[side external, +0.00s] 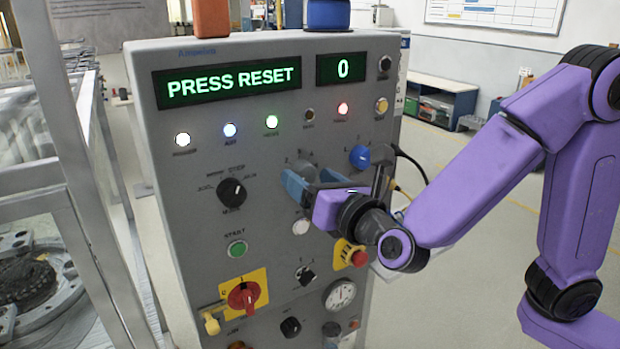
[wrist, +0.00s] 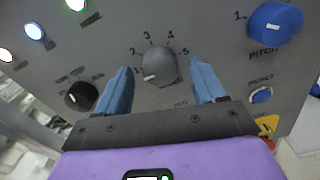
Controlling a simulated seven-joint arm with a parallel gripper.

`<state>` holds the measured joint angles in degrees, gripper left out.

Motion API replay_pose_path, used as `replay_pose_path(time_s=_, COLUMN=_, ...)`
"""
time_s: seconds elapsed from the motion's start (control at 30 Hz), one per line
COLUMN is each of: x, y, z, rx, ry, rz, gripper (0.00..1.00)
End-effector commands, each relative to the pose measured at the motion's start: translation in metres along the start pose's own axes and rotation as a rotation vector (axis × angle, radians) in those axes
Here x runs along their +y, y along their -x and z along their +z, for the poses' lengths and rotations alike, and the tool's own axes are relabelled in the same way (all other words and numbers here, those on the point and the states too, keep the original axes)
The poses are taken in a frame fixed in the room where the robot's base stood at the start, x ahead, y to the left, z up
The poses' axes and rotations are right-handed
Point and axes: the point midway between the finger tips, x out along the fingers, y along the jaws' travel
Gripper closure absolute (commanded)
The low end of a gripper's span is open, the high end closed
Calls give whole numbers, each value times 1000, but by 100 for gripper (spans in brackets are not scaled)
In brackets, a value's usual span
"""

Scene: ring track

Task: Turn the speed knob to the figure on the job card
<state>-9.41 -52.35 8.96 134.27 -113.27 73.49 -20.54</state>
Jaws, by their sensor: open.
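A grey round knob (wrist: 158,65) with figures around it, 2 to 5 readable, sits on the grey control panel in the wrist view. Its white pointer mark is turned to the lower left, below the 2. The label under it is not readable. My gripper (wrist: 161,68) is open, with one blue finger to each side of the knob; contact cannot be told. In the side view my gripper (side external: 297,180) is at the panel face and hides most of the knob. The display (side external: 234,83) reads PRESS RESET; the small display (side external: 342,68) reads 0. I cannot make out a job card.
A blue PITCH knob (wrist: 276,22) and a blue RESET button (wrist: 261,96) lie right of the speed knob. A black mode knob (side external: 231,192) is to the left. A green start button (side external: 237,249), red switch (side external: 243,297) and red stop button (side external: 357,258) sit lower.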

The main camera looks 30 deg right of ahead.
Motion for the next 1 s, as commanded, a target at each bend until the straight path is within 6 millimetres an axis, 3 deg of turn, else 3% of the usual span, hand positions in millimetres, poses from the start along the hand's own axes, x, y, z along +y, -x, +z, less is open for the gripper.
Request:
replay_pose_path(time_s=0.43, x=0, y=-10, z=0, rx=-1, ry=0, rz=0, gripper=31)
replay_pose_path(time_s=0.6, x=0, y=-10, z=0, rx=-1, ry=-1, rz=-1, gripper=86)
replay_pose_path(time_s=1.0, x=0, y=-10, z=0, rx=-1, ry=-59, rz=-1, gripper=87)
